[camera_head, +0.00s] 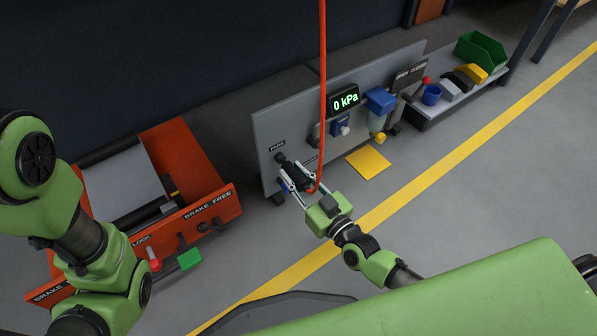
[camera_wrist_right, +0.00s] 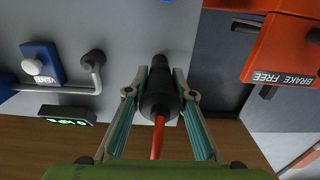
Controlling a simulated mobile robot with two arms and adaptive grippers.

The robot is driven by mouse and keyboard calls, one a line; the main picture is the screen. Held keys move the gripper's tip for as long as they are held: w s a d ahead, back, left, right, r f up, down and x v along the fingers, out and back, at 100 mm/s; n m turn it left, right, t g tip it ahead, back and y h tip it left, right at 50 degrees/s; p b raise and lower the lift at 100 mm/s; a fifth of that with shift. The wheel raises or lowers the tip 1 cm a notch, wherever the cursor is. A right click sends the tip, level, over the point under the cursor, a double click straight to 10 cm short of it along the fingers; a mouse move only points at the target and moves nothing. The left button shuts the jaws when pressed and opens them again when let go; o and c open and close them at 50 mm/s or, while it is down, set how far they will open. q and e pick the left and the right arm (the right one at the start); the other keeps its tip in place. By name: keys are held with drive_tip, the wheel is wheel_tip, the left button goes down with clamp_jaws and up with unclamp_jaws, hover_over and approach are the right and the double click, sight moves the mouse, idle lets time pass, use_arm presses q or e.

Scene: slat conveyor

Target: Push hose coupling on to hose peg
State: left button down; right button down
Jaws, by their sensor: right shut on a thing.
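The hose coupling (camera_wrist_right: 157,98) is a black cylinder with a red hose (camera_head: 323,90) on its rear end. My right gripper (camera_head: 295,178) is shut on it, one finger on each side in the right wrist view. The coupling points at the grey panel (camera_head: 265,125). A narrower black piece (camera_wrist_right: 160,62) lies straight ahead of it, against the panel; this seems to be the hose peg (camera_head: 281,157) near a small label. I cannot tell whether the coupling touches the peg or sits over it. My left arm shows at the left, its gripper out of view.
An orange brake unit (camera_head: 190,170) stands left. A shelf with a green bin (camera_head: 480,52) is right. The red hose hangs from above.

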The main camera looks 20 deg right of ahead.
drive_tip(key=shift+w+a, duration=0.2)
drive_tip(key=shift+w, duration=0.5)
drive_tip(key=c, duration=1.6)
unclamp_jaws()
drive_tip(key=shift+c, duration=0.2)
drive_tip(key=d+v, duration=0.1)
drive_tip(key=v, duration=1.1)
drive_tip(key=shift+w, duration=0.25)
